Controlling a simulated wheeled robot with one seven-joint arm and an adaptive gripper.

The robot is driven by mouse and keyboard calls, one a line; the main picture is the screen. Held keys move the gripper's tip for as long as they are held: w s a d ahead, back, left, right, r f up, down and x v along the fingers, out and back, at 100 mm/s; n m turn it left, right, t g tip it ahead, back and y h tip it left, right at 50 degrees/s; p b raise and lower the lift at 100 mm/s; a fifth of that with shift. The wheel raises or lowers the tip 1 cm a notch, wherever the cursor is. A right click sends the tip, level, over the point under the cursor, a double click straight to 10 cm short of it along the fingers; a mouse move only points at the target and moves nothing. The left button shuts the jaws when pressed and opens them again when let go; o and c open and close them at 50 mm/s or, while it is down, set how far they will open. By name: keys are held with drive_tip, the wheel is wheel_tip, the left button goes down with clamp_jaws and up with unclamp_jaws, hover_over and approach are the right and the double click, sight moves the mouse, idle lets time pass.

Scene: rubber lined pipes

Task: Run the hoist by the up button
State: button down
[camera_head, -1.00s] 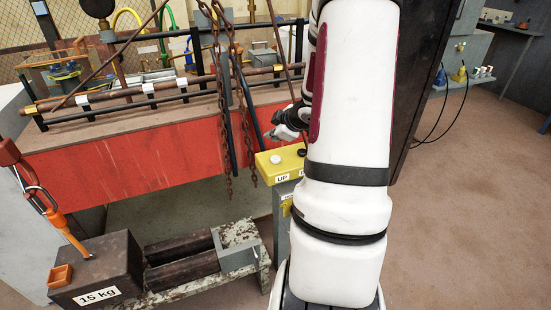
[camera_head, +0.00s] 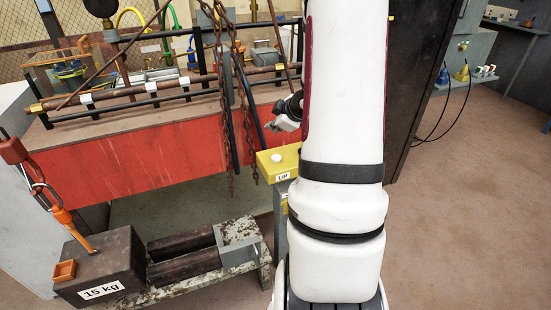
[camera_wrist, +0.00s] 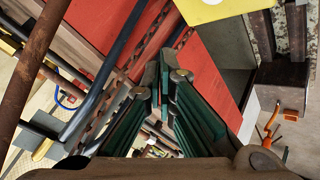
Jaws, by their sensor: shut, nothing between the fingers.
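The yellow control box (camera_head: 270,168) stands on a grey post left of my arm in the head view. Its white button (camera_head: 277,158) sits above the UP label (camera_head: 283,177); my arm hides the box's right part. A plain yellow piece of the box (camera_wrist: 204,10) shows at the top of the wrist view. My gripper (camera_wrist: 165,70) is shut and empty in the wrist view, apart from the box. The orange hook (camera_head: 70,225) reaches the dark 15 kg block (camera_head: 105,265).
Rusty chains (camera_head: 230,110) hang left of the box, before a red bench (camera_head: 120,155) carrying pipes. A low stand (camera_head: 262,262) with dark rails is beside the block. A dark upright panel (camera_head: 425,80) stands right of my arm. The floor at right is clear.

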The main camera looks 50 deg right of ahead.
drive_tip(key=b, duration=0.7)
hover_over(275, 158)
drive_tip(key=f, duration=0.7)
drive_tip(key=shift+w, duration=0.2)
drive_tip(key=shift+s+f, duration=0.1)
drive_tip(key=shift+f, duration=0.45)
drive_tip(key=shift+f, duration=0.15)
drive_tip(key=shift+f+b, duration=0.25)
drive_tip(key=shift+b, duration=0.1)
drive_tip(key=shift+f, duration=0.55)
idle(0.7)
drive_tip(key=shift+r, duration=0.15)
drive_tip(key=shift+r+p, duration=0.85)
